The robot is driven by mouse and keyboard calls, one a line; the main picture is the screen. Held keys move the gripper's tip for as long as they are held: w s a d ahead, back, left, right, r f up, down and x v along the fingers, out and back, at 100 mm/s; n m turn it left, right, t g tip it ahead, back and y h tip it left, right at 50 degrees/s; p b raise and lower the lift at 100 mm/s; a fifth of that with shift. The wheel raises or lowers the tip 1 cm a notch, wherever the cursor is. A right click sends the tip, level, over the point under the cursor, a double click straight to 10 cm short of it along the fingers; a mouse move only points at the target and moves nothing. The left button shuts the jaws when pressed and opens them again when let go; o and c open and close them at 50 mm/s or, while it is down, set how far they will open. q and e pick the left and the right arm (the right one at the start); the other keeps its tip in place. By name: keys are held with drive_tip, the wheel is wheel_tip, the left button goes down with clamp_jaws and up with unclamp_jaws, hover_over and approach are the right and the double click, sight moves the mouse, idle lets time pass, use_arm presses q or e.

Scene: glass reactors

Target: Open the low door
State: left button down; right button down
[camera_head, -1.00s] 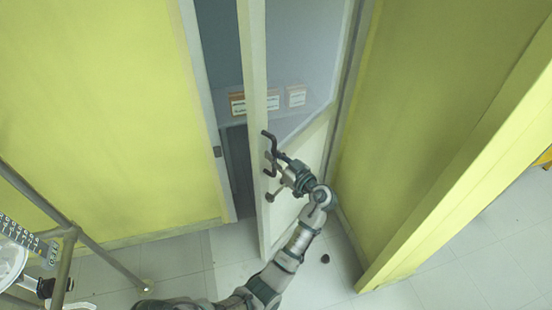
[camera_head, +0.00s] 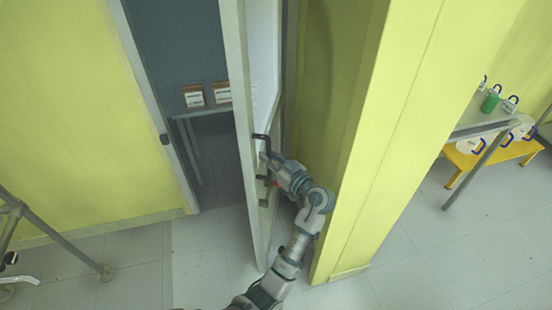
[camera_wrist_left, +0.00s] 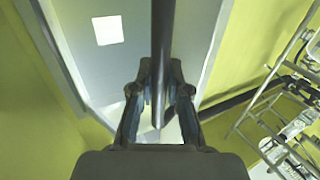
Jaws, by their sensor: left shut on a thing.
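The low door (camera_head: 238,90) stands ajar in the head view, its pale edge turned toward me, with a wide gap between it and the frame at left. Its dark handle (camera_head: 262,138) sticks out from the edge area. My left gripper (camera_head: 268,163) is at the handle, on the door's right side. In the left wrist view the dark handle bar (camera_wrist_left: 161,40) runs between the two fingers of my left gripper (camera_wrist_left: 160,75), which is shut on it. The gripper partly hides the handle in the head view. My right gripper is not in view.
The grey door frame (camera_head: 150,110) and yellow wall (camera_head: 60,110) lie left of the gap. A yellow wall end (camera_head: 375,130) stands close right of my arm. Metal rails (camera_head: 60,240) are at lower left; a table (camera_head: 480,120) and yellow stool (camera_head: 490,153) at far right.

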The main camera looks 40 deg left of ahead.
use_arm(q)
drive_tip(key=shift+w+d+r, duration=0.2)
drive_tip(key=shift+w+d, duration=0.35)
drive_tip(key=shift+d, duration=0.3)
drive_tip(key=c, duration=1.4)
unclamp_jaws()
drive_tip(key=shift+a, duration=0.1)
drive_tip(key=v, duration=1.1)
drive_tip(key=shift+d+f, duration=0.25)
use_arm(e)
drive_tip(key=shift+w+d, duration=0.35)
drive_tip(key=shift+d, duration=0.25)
use_arm(q)
drive_tip(key=shift+s, duration=0.1)
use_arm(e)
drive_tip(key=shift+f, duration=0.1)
